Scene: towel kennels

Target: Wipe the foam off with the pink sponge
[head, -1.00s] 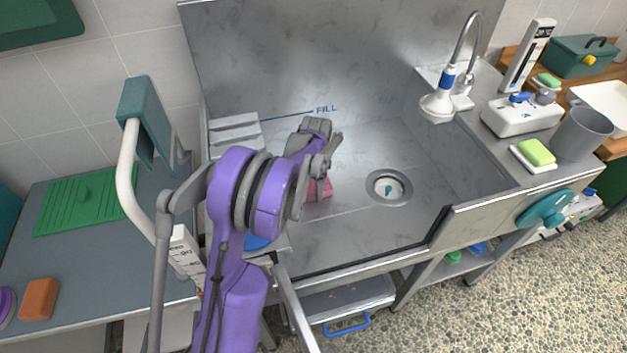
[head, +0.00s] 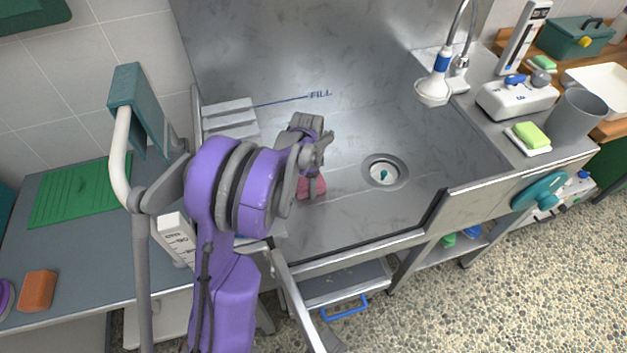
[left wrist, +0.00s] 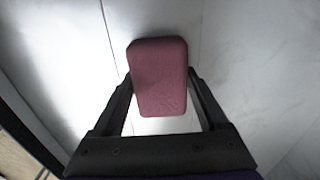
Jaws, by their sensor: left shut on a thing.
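The pink sponge (head: 317,187) is low in the steel tub, left of the drain (head: 385,172), partly hidden by my left gripper (head: 309,180). In the left wrist view the sponge (left wrist: 160,75) sits between the two dark fingers of my left gripper (left wrist: 162,95), which is shut on it. It looks close to or on the tub floor (head: 350,215); I cannot tell whether it touches. I cannot make out any foam clearly against the grey, shiny steel; my arm hides part of the tub's left side. My right gripper is not in view.
Pale steps (head: 230,118) stand at the tub's left side. The raised front wall (head: 490,195) edges the right part. A teal-padded post (head: 140,100) stands left of the tub. The tub floor around the drain is clear.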

